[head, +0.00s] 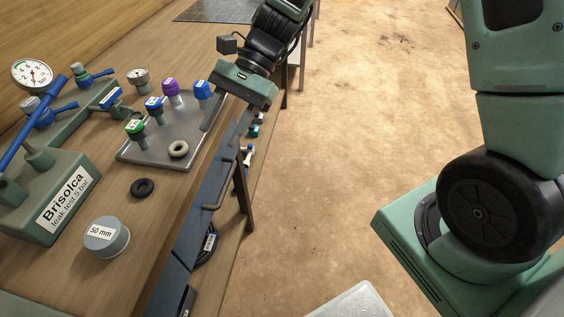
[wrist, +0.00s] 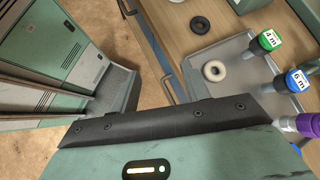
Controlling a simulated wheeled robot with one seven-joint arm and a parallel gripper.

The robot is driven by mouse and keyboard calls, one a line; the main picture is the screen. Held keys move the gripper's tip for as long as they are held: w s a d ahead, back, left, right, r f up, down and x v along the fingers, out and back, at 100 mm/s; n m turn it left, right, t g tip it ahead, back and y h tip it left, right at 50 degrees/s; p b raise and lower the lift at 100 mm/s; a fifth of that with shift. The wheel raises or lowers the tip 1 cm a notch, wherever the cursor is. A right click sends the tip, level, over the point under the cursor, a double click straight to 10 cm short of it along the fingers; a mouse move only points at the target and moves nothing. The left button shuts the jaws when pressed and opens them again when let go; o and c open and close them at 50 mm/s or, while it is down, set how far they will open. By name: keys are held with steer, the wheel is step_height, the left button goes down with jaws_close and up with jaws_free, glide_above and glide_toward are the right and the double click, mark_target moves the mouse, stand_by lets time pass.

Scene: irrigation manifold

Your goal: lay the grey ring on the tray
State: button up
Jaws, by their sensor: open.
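A pale, greyish-beige ring (head: 178,149) lies flat on the grey tray (head: 199,133), near its front right part. The same pale ring shows in the wrist view (wrist: 215,71), on the tray (wrist: 238,82). A black ring (head: 142,187) lies flat on the wooden bench, just in front of the tray; it shows in the wrist view too (wrist: 200,24). My gripper (head: 226,115) is open and empty at the tray's right edge, over the bench edge, apart from both rings. Its fingertips are not clear in the wrist view.
Several fittings with coloured caps, such as a green one (head: 135,128) and a purple one (head: 172,90), stand on the tray. A grey 50 mm cap (head: 106,237) and a green Brisolca test unit (head: 52,200) with a gauge (head: 33,74) stand left. Drawer handles (head: 221,186) jut from the bench front.

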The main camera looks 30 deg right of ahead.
steer(key=s+d+r+n+t+h, duration=0.1)
steer(key=s+n+h, duration=0.3)
steer(key=s+n, duration=0.5)
steer(key=s+d+r+n+t+h, duration=0.2)
steer(key=s+n+t+h, duration=0.1)
steer(key=s+n, duration=0.5)
steer(key=shift+s+d+n+h, duration=0.4)
steer(key=shift+h, duration=0.3)
step_height(320, 180, up, 3)
steer(key=p, duration=0.2)
steer(key=shift+f+p, duration=0.15)
steer(key=shift+p, duration=0.15)
